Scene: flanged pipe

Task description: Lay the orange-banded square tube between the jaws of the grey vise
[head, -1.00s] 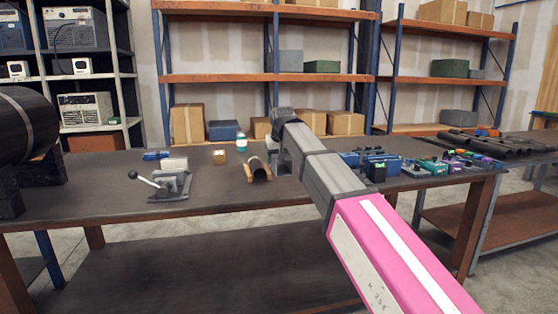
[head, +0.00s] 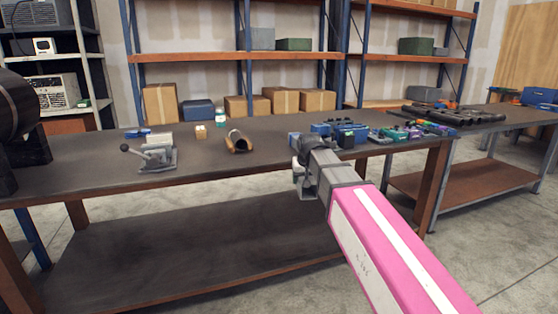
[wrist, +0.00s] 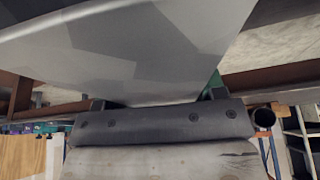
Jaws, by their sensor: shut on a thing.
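The grey vise (head: 158,155) with a black-knobbed lever stands on the left part of the dark workbench; a pale block shows at its top. My gripper (head: 299,178) is at the end of my grey and pink arm, in front of the bench's front edge, well to the right of the vise. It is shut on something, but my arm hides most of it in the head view. In the wrist view a large smooth grey surface (wrist: 140,50) fills the top; I cannot tell what it is. I cannot make out any orange band on a square tube.
A half-pipe cradle (head: 238,142), a small bottle (head: 220,118) and a tan block (head: 201,132) stand behind and right of the vise. Blue cases (head: 340,130) and small coloured parts crowd the bench's right end. Dark pipes (head: 440,115) lie on another bench.

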